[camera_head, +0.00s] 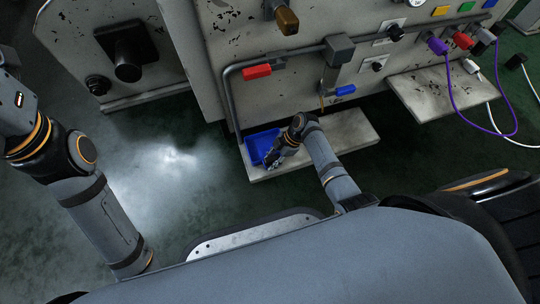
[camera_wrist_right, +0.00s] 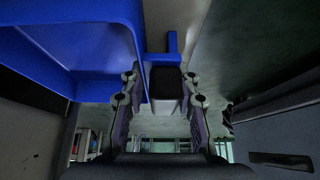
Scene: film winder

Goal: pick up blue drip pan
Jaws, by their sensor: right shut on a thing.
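The blue drip pan (camera_head: 262,143) is at the left end of a grey ledge under the machine in the head view. In the right wrist view its blue wall (camera_wrist_right: 95,45) fills the upper left. My right gripper (camera_head: 273,158) is at the pan's right side. Its fingers (camera_wrist_right: 160,105) are shut on a short dark and pale grip joined to the pan by a blue bracket (camera_wrist_right: 172,45). I cannot tell whether the pan touches the ledge. My left arm shows at the left, but its gripper is out of view.
The ledge (camera_head: 345,130) has bare room right of my gripper. Above it are a pipe with a red lever (camera_head: 257,71) and a blue lever (camera_head: 345,90). A second ledge (camera_head: 450,90) and hanging purple cable (camera_head: 512,133) are at right. The floor at left is clear.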

